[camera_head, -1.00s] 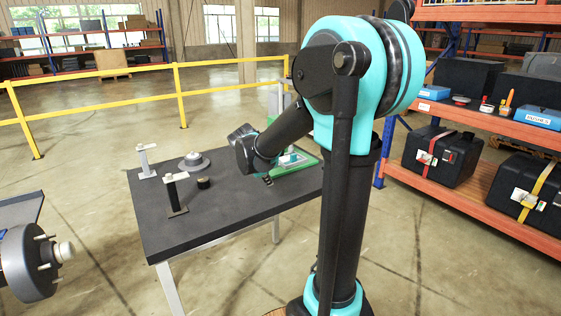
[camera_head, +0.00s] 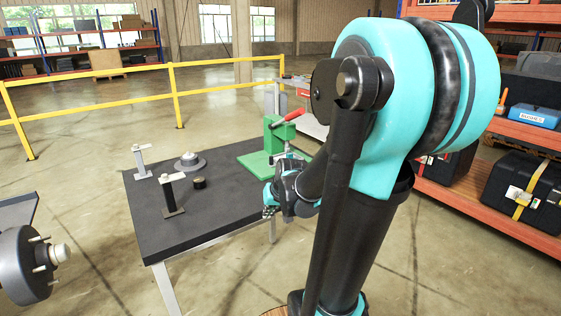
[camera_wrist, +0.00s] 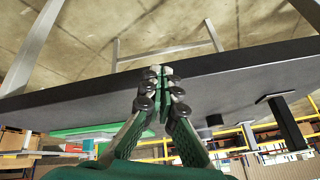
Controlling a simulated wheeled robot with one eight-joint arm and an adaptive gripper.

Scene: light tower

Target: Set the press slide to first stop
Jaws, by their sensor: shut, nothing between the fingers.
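The green press (camera_head: 272,138) stands upright at the far right corner of the dark table, with a red-tipped lever (camera_head: 294,114) and a grey upright part (camera_head: 268,102) behind it. I cannot tell the slide's position or its stops. My gripper (camera_head: 268,211) is at the table's right edge, in front of the press and apart from it. In the wrist view its fingers (camera_wrist: 161,73) are together and empty, pointing at the table edge. A green flat part, apparently the press base (camera_wrist: 90,131), shows at the left there.
The dark table (camera_head: 215,220) also holds two posts with crossbars (camera_head: 172,195), (camera_head: 142,162), a grey flanged disc (camera_head: 190,162) and a small black cylinder (camera_head: 199,182). Orange shelves (camera_head: 530,135) with black cases stand at the right. A yellow rail (camera_head: 220,94) runs behind.

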